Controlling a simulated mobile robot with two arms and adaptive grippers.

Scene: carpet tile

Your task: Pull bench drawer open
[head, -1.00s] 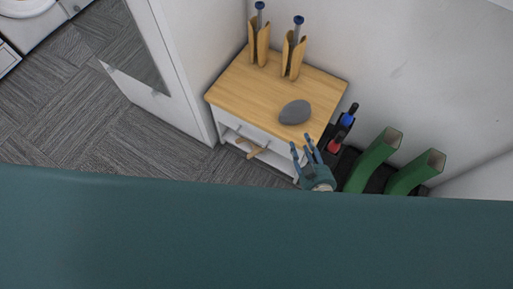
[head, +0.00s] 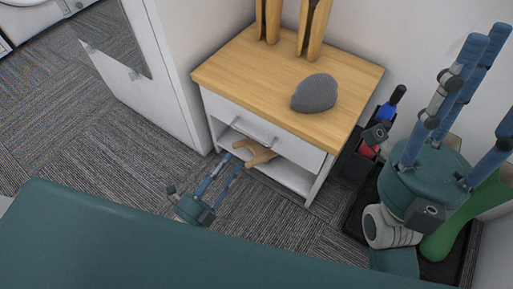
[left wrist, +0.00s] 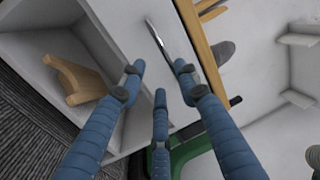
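The bench has a wooden top (head: 250,75) and a white drawer (head: 225,108) under it. The drawer looks closed, with a metal bar handle (head: 255,131) on its front. The handle also shows in the left wrist view (left wrist: 155,34), beyond the fingertips. My left gripper (head: 229,166) is in front of the bench, below and left of the handle in the head view. Its fingers are spread, and it appears apart from the handle, holding nothing. My right gripper (head: 485,70) is raised at the right, close to the camera, with spread, empty fingers.
A grey rounded object (head: 315,94) and wooden holders (head: 312,28) stand on the bench top. A wooden piece (head: 255,152) lies on the open shelf below the drawer. Green boots (head: 462,215) and a dark rack stand to the right. Carpet is free at the left.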

